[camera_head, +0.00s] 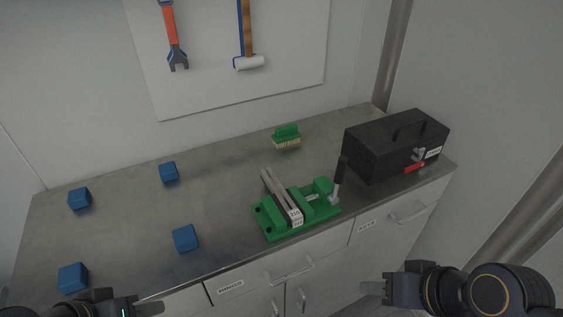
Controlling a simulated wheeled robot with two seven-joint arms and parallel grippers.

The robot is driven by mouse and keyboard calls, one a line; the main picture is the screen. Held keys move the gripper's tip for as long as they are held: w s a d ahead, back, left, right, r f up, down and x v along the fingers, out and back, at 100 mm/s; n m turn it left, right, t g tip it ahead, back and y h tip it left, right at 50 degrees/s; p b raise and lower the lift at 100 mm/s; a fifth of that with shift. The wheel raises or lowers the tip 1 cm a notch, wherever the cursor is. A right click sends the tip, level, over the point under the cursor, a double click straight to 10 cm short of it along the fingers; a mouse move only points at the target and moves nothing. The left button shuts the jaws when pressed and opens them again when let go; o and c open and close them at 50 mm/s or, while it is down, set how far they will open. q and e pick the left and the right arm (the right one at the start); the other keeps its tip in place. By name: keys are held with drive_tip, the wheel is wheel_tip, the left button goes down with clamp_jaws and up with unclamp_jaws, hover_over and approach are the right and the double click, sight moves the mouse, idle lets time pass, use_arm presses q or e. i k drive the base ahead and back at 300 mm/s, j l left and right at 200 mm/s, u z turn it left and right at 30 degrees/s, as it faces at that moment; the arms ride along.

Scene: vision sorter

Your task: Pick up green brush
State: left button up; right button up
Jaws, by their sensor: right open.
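The green brush (287,134) stands on the grey worktop near its back edge, bristles down, with its green handle on top. Nothing touches it. My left gripper (150,308) is at the bottom left, in front of the counter and far from the brush; its jaws are too cut off to tell their opening. My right gripper (372,287) is at the bottom right, in front of the drawers, open and empty, also far from the brush.
A green vise (270,222) with a dark lever stands in front of the brush. A black toolbox (380,151) is at the right end. Several blue cubes (168,171) lie on the left half. Tools hang on a wall board (290,40).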

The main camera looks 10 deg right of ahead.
sight(286, 135)
drive_tip(key=u, duration=0.4)
drive_tip(key=l+u, duration=0.15)
drive_tip(key=u, duration=0.6)
drive_tip(key=l+u, duration=0.1)
drive_tip(key=u, duration=0.3)
drive_tip(key=k+l, duration=0.2)
drive_tip(key=l, duration=0.15)
drive_tip(key=k+l, duration=0.2)
drive_tip(key=l, duration=0.15)
drive_tip(key=k+l+u, duration=0.1)
drive_tip(key=l, duration=0.3)
drive_tip(key=i, duration=0.35)
